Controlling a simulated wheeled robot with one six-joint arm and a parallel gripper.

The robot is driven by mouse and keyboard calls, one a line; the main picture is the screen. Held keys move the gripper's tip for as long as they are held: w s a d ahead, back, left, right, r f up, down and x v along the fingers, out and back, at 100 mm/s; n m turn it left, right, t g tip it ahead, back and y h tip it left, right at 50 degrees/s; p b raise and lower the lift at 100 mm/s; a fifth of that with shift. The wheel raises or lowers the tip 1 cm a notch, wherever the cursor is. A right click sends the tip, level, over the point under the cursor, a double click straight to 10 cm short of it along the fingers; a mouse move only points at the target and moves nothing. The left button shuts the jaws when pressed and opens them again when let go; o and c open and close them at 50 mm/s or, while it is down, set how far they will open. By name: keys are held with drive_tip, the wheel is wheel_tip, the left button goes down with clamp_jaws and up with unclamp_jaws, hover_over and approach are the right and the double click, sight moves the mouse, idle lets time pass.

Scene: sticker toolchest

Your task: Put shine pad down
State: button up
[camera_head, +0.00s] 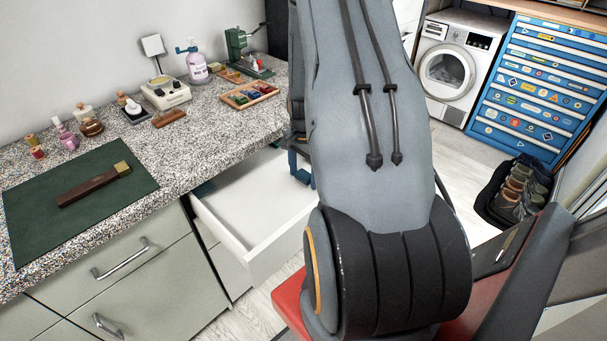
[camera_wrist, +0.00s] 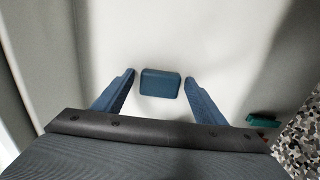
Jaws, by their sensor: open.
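The pad, a small blue block (camera_wrist: 160,84), lies on the white floor of the open drawer (camera_head: 283,234) in the wrist view. My gripper (camera_wrist: 159,76) is open above the drawer floor. Its two blue fingers stand on either side of the pad, with a visible gap on each side. In the head view my arm hides most of the gripper, and only some blue finger parts (camera_head: 302,168) show beside it over the drawer.
A green item (camera_wrist: 262,119) lies near the speckled counter (camera_wrist: 300,135). The counter holds a green mat (camera_head: 110,217) with a wooden brush (camera_head: 92,187), bottles, and a wooden tray (camera_head: 249,95). A washing machine (camera_head: 452,65) and blue toolchest (camera_head: 540,85) stand at the back right.

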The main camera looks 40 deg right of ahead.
sight(304, 175)
wheel_tip(304, 175, up, 12)
drive_tip(key=b, duration=0.3)
drive_tip(key=s+a+r+n, duration=0.2)
drive_tip(key=a+n, duration=0.3)
drive_tip(key=a, duration=0.4)
drive_tip(key=s+a+r+n, duration=0.2)
drive_tip(key=s+a+n, duration=0.2)
drive_tip(key=a, duration=0.6)
drive_tip(key=s+a+r+n+t, duration=0.1)
drive_tip(key=s+a+r+n, duration=0.1)
drive_tip(key=a+n, duration=0.6)
drive_tip(key=shift+s+a, duration=0.65)
drive_tip(key=shift+a, duration=0.05)
